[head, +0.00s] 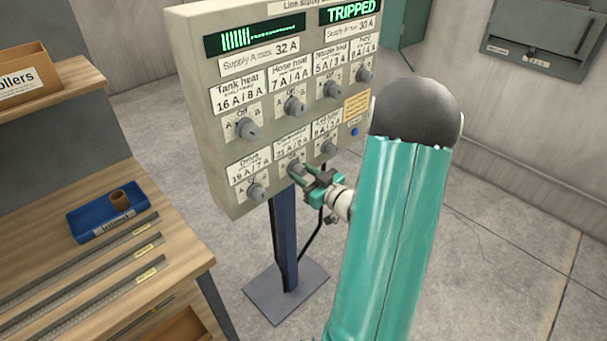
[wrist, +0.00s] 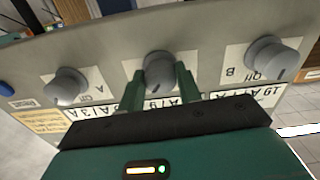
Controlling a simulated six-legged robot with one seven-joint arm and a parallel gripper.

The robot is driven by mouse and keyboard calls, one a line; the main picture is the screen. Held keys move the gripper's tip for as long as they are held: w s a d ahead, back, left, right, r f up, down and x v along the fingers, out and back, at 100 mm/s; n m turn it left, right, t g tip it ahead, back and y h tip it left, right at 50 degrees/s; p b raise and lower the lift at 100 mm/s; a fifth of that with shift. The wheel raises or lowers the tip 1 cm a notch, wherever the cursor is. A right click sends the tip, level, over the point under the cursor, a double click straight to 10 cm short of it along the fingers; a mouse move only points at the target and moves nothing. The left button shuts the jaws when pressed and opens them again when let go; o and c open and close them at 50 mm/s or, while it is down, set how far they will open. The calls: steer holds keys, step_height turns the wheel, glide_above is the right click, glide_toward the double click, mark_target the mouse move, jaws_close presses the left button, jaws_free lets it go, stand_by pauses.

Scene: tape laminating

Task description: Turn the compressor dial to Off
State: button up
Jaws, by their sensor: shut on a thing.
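The compressor dial (head: 295,167) is the middle grey knob in the bottom row of the beige panel (head: 190,110). Its label is partly readable in the head view. My gripper (head: 299,174) reaches it from the lower right and is shut on the knob. In the wrist view, the two green fingers of my gripper (wrist: 159,75) stand on either side of the compressor dial (wrist: 160,67).
The drive dial (head: 257,192) and another dial (head: 328,147) sit close on either side. A blue button (head: 354,132) is right of the panel's lower row. A green display (head: 352,11) reads TRIPPED. A wooden bench (head: 110,205) with a blue tray (head: 82,226) stands left.

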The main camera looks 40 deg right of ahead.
steer(key=n, duration=0.4)
steer(key=shift+n, duration=2)
steer(key=o, duration=1)
steer(key=shift+s, duration=0.1)
steer(key=s, duration=1.3)
steer(key=shift+s+d, duration=0.25)
steer(key=shift+s, duration=0.1)
steer(key=shift+w, duration=0.1)
